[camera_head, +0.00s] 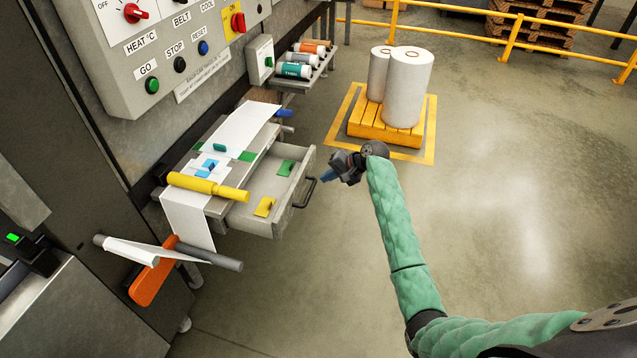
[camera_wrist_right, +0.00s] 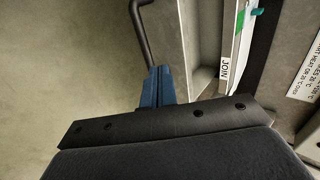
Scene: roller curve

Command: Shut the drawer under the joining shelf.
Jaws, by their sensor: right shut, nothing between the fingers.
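The drawer (camera_head: 262,222) under the joining shelf (camera_head: 262,142) stands open, pulled out toward the right. Its grey front carries a dark bar handle (camera_head: 305,193). Green and yellow pieces lie inside it. My right gripper (camera_head: 326,177) has blue fingers and is shut and empty, just to the right of the drawer front near the handle. In the right wrist view the blue fingers (camera_wrist_right: 157,86) point at the drawer front (camera_wrist_right: 186,45), close to one end of the handle (camera_wrist_right: 141,32). Whether they touch it I cannot tell. My left gripper is not in view.
White web (camera_head: 180,215) and a yellow roller (camera_head: 207,187) lie over the shelf. An orange-handled tool (camera_head: 150,283) and grey bars stick out below left. A control panel (camera_head: 165,50) is above. White rolls (camera_head: 408,90) stand on a yellow pallet behind. Floor to the right is clear.

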